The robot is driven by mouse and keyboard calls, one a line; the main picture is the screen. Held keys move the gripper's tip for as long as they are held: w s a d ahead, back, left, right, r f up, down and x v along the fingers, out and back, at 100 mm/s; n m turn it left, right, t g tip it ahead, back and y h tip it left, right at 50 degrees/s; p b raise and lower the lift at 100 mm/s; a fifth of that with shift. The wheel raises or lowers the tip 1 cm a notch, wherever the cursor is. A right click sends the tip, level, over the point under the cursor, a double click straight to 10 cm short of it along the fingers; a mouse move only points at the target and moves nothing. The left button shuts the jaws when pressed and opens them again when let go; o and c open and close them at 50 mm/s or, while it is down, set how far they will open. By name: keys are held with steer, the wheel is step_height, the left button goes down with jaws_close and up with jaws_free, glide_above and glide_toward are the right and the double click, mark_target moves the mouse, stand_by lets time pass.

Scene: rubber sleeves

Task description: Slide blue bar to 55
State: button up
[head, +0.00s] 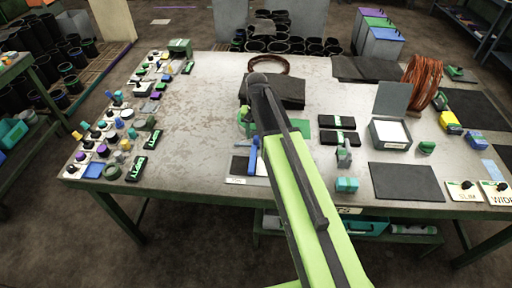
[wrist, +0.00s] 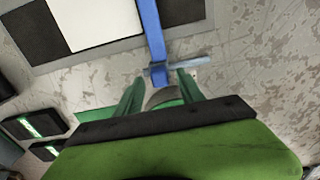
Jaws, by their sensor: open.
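The blue bar (head: 254,155) lies at the front middle of the table in the head view, partly hidden by my arm. In the wrist view the blue bar (wrist: 152,30) runs down from the top edge, beside a grey-framed panel (wrist: 95,55). Its near end meets a thin grey-blue crosspiece (wrist: 180,70). My gripper (wrist: 160,78) is open, its green fingers at either side of the bar's end. I cannot tell whether they touch it. In the head view my arm hides most of the gripper. No scale numbers, including 55, are legible.
Several knobs and switches (head: 112,130) fill the table's left side. The worn tabletop (head: 200,110) left of my arm is clear.

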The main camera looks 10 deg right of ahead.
step_height(320, 180, down, 2)
steer(key=shift+f+b, duration=0.15)
steer(key=shift+b, duration=0.3)
steer(key=shift+c, duration=0.2)
jaws_close()
steer(key=shift+a, duration=0.1)
stand_by(0.8)
